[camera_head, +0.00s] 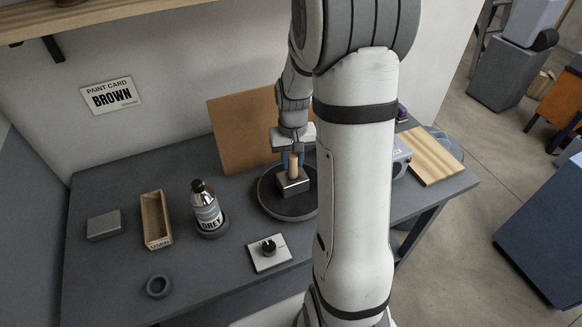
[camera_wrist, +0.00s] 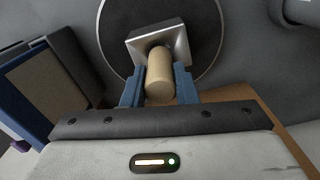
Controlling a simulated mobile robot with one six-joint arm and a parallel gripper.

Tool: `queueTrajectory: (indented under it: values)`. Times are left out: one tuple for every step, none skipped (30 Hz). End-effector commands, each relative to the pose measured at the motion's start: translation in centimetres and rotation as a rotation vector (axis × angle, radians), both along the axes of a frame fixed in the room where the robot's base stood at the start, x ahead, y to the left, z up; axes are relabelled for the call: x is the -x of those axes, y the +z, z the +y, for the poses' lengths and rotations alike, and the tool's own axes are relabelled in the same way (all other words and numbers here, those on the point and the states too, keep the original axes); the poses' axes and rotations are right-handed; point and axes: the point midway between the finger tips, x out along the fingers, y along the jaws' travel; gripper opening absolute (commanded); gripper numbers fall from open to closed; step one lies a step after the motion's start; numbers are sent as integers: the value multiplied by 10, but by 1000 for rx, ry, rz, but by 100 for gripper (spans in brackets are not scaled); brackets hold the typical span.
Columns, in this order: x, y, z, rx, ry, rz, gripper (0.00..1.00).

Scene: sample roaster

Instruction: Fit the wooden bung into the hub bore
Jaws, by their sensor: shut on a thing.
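The wooden bung (camera_wrist: 160,78) is a pale tan cylinder held between the blue fingers of my gripper (camera_wrist: 158,88). In the head view, my gripper (camera_head: 292,158) points down with the bung (camera_head: 293,168) upright in it. The hub, a shiny metal block (camera_head: 294,187), is right below the bung on a dark round turntable (camera_head: 273,204). In the wrist view the bung's far end meets the face of the hub (camera_wrist: 178,37). The bore is hidden behind the bung, so I cannot tell how far in the end is.
A brown board (camera_head: 232,142) stands behind the turntable. The front left is mostly clear.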

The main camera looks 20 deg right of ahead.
Motion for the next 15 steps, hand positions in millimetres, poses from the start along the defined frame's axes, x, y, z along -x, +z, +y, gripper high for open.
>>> queueTrajectory:
  values:
    - [1, -5, 0, -1, 1, 3, 4]
    - [1, -9, 1, -1, 1, 5, 1]
    - [1, -16, 1, -1, 1, 5, 0]
    - [2, -21, 1, -1, 1, 7, 0]
    - [2, -25, 1, -2, 1, 8, 0]
    - [2, -31, 1, -2, 2, 10, 0]
    - [3, -35, 2, -2, 2, 10, 0]
    - [2, -38, 2, -2, 3, 9, 0]
    - [2, -40, 2, -2, 3, 8, 0]
    - [2, -41, 2, -1, 4, 6, 0]
    - [1, -41, 2, -1, 4, 5, 0]
    - [1, -41, 2, -1, 4, 4, 0]
    - [1, -41, 3, -1, 4, 3, 0]
    - [1, -41, 3, -1, 4, 3, 0]
    - [1, -41, 3, -1, 5, 3, 0]
